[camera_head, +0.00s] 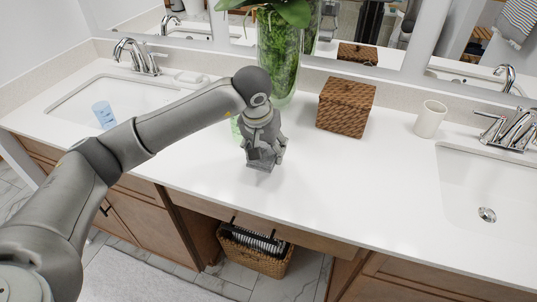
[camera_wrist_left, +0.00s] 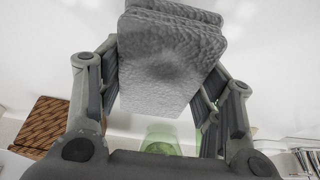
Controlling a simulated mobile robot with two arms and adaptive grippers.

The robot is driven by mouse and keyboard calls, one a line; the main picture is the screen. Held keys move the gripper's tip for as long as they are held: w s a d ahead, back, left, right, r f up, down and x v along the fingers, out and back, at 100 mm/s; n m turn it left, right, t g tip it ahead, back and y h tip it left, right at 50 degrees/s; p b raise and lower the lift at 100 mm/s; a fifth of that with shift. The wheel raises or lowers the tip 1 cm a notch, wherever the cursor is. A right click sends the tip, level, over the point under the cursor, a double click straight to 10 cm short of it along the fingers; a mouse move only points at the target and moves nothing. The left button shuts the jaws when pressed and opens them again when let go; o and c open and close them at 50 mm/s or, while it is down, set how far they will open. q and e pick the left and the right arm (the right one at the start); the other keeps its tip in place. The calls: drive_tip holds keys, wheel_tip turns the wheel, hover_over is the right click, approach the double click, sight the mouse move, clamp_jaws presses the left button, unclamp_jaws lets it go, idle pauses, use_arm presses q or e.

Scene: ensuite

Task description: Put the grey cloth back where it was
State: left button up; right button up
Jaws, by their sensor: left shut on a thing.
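My left gripper (camera_head: 264,156) is low over the white counter, near its middle and in front of the tall glass vase. In the left wrist view the gripper (camera_wrist_left: 160,85) is shut on the grey cloth (camera_wrist_left: 170,55). The cloth is a thick, folded, textured pad held between the two fingers. In the head view the gripper mostly hides the cloth. I cannot tell whether the cloth touches the counter. My right gripper is not in view.
A vase with green leaves (camera_head: 280,60) stands behind the gripper, with a greenish glass (camera_head: 235,127) partly hidden beside it. A wicker box (camera_head: 346,106) and white cup (camera_head: 430,119) stand to the right. A blue cup (camera_head: 103,114) is in the left sink. The front middle counter is clear.

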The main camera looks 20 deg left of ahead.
sight(269, 156)
use_arm(q)
drive_tip(key=shift+w+d+f, duration=0.1)
drive_tip(key=shift+w+f, duration=0.1)
drive_tip(key=shift+f, duration=0.05)
drive_tip(key=p+x, duration=0.1)
drive_tip(key=x, duration=0.2)
drive_tip(key=shift+s+d, duration=0.15)
drive_tip(key=shift+s, duration=0.05)
drive_tip(key=shift+f+p, duration=0.3)
drive_tip(key=shift+f, duration=0.2)
drive_tip(key=shift+f, duration=0.1)
drive_tip(key=shift+f+b, duration=0.1)
drive_tip(key=shift+b, duration=0.2)
drive_tip(key=o, duration=0.8)
drive_tip(key=shift+o, duration=0.9)
